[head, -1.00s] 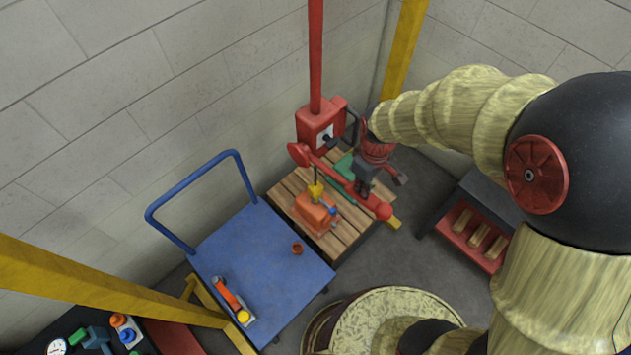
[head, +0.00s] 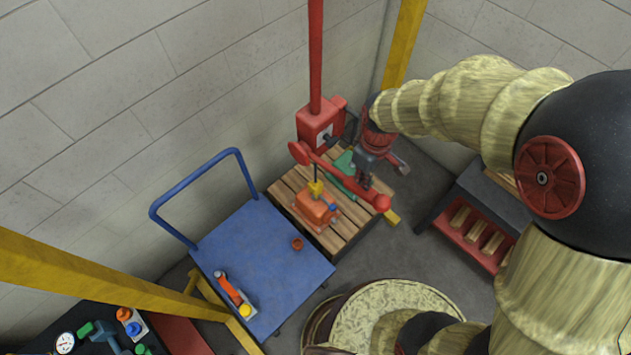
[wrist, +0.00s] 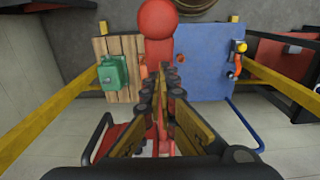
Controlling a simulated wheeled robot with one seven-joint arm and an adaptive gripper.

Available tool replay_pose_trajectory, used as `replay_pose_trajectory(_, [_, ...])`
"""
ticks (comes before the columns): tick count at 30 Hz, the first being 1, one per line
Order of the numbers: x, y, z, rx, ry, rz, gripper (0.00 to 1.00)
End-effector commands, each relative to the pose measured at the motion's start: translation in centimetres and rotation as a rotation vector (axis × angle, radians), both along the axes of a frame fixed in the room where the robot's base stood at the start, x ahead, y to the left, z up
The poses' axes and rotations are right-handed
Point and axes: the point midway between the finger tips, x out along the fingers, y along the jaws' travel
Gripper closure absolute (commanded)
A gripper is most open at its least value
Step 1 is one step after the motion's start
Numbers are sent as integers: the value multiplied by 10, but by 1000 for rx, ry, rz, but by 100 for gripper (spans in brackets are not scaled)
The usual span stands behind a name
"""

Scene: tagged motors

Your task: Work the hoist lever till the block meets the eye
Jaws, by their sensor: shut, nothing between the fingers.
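The red hoist (head: 318,126) stands at the pallet's back edge, with a red boom (head: 345,180) reaching over the pallet to a round red end. A dark curved handle beside its housing is partly hidden by my arm; I cannot tell if it is the lever. The yellow block (head: 316,188) hangs on a dark line just above an orange motor (head: 315,208). Whether it touches the motor's eye cannot be told. My gripper (head: 366,181) is shut and empty, close above the boom.
A green motor (wrist: 113,73) sits on the wooden pallet (wrist: 125,45). A blue trolley (head: 245,255) carrying small orange parts stands left of the pallet. A red and dark shelf (head: 478,235) stands at the right. Yellow posts and grey walls bound the corner.

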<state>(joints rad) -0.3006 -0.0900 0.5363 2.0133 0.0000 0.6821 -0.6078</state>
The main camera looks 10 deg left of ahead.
Motion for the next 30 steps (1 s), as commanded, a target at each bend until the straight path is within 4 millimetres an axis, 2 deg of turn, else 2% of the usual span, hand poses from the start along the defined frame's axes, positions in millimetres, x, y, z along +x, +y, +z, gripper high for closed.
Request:
replay_pose_trajectory(13, [0, 0, -21, 0, 0, 0, 100])
replay_pose_trajectory(25, [0, 0, -23, 0, 0, 0, 100])
replay_pose_trajectory(30, [-1, -1, -30, 0, 0, 0, 100])
